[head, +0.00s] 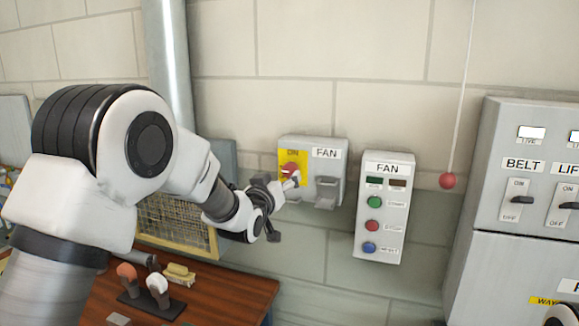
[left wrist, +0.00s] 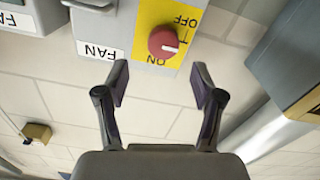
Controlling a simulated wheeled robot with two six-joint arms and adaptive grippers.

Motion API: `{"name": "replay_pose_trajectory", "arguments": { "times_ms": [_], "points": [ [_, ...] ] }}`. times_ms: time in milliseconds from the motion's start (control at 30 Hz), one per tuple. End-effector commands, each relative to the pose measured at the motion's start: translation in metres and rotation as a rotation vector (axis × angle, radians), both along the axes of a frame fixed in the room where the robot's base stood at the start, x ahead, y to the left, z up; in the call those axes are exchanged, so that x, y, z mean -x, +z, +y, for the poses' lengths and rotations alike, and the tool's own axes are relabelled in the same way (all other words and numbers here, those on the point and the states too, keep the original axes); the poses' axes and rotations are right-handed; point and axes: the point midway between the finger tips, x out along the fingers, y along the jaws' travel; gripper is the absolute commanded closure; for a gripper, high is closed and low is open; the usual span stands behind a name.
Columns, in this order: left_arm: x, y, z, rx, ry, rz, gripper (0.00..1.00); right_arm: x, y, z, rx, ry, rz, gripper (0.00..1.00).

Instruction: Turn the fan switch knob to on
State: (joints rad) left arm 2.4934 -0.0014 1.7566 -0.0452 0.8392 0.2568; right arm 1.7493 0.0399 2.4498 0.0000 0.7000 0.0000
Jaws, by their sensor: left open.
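The fan switch box (head: 334,185) is a grey wall box with a yellow plate marked ON and a FAN label. Its red round knob (head: 289,169) sits on the yellow plate and is partly covered by my gripper. In the left wrist view, which is upside down, the red knob (left wrist: 163,41) shows whole between the words OFF and ON, with a small pale mark on its face. My left gripper (head: 288,187) is open in front of the knob. In the left wrist view its fingertips (left wrist: 160,82) are spread, empty and apart from the knob.
A FAN button panel (head: 399,245) hangs to the right of the switch box. A red ball (head: 447,181) hangs on a cord beyond it. A grey cabinet (head: 495,150) with BELT and LIFT switches stands far right. A wooden table (head: 210,290) with levers lies below.

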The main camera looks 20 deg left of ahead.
Motion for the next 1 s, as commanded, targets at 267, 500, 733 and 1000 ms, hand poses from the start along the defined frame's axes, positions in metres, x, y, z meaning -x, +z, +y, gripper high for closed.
{"name": "replay_pose_trajectory", "arguments": {
  "times_ms": [267,500,733,1000],
  "points": [
    [-0.051,0.002,-0.002,0.000,0.000,0.004,0.32,0.000,0.033,0.000,0.000,0.000,-0.001,0.16],
    [-0.060,-0.002,-0.002,-0.001,0.000,0.004,0.32,0.000,0.034,0.000,0.000,0.000,0.000,0.16],
    [-0.060,-0.002,-0.002,-0.001,0.000,0.004,0.82,0.000,0.033,0.000,0.000,0.000,0.000,0.16],
    [-0.060,-0.002,-0.002,-0.004,0.000,0.004,0.92,0.000,0.032,0.000,0.000,0.000,0.000,0.16]
  ]
}}
